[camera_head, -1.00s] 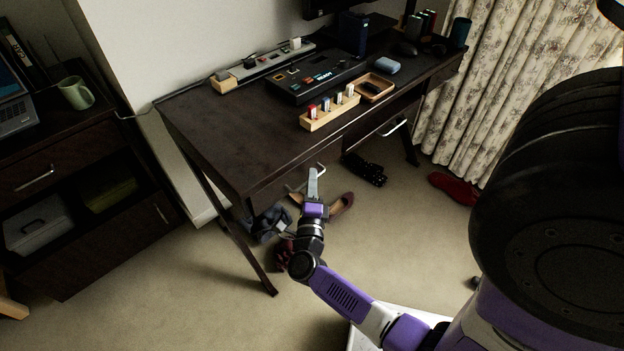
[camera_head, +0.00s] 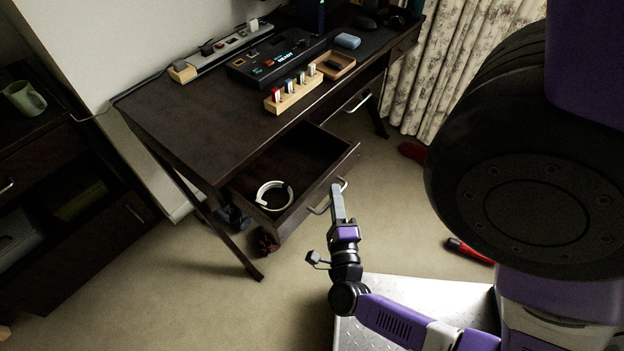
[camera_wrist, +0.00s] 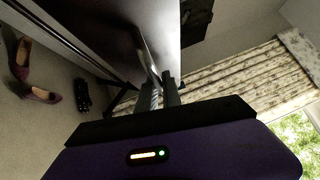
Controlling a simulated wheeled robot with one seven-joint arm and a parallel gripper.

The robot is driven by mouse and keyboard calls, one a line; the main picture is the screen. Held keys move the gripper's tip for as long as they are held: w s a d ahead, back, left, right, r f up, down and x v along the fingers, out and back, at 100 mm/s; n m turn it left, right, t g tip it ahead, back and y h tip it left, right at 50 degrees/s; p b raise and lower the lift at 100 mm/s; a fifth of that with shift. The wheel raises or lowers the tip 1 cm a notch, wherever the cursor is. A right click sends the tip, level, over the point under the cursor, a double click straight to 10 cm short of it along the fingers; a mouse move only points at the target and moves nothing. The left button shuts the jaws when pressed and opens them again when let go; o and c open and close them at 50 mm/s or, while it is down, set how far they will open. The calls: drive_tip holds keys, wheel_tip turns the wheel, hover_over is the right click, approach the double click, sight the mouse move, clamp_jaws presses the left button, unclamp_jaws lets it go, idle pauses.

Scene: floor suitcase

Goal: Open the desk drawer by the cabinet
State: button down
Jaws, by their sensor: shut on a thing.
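The desk (camera_head: 190,130) is dark wood with slanted legs. Its near drawer (camera_head: 345,160), on the left side toward the cabinet, is pulled well out. A white ring-shaped object (camera_head: 262,198) lies inside it. The drawer's metal bar handle (camera_head: 318,210) is on its front. My gripper (camera_head: 338,190) is at this handle, shut on it. In the wrist view my gripper's fingers (camera_wrist: 163,92) meet the handle (camera_wrist: 146,50) in front of the dark drawer front. The fingers hide part of the handle.
The dark cabinet (camera_head: 95,235) stands at the left. The desktop carries a wooden block with small sticks (camera_head: 292,97), a keypad device (camera_head: 275,62) and a tray (camera_head: 337,66). A second drawer handle (camera_head: 358,102) is farther right. Shoes (camera_wrist: 38,94) lie on the floor.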

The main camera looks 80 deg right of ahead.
drive_tip(key=s+a, duration=0.5)
drive_tip(key=s, duration=0.3)
drive_tip(key=shift+s+a, duration=0.15)
drive_tip(key=shift+s, duration=0.1)
drive_tip(key=c, duration=1.8)
unclamp_jaws()
drive_tip(key=b+v, duration=0.1)
drive_tip(key=v, duration=0.7)
drive_tip(key=shift+f, duration=0.1)
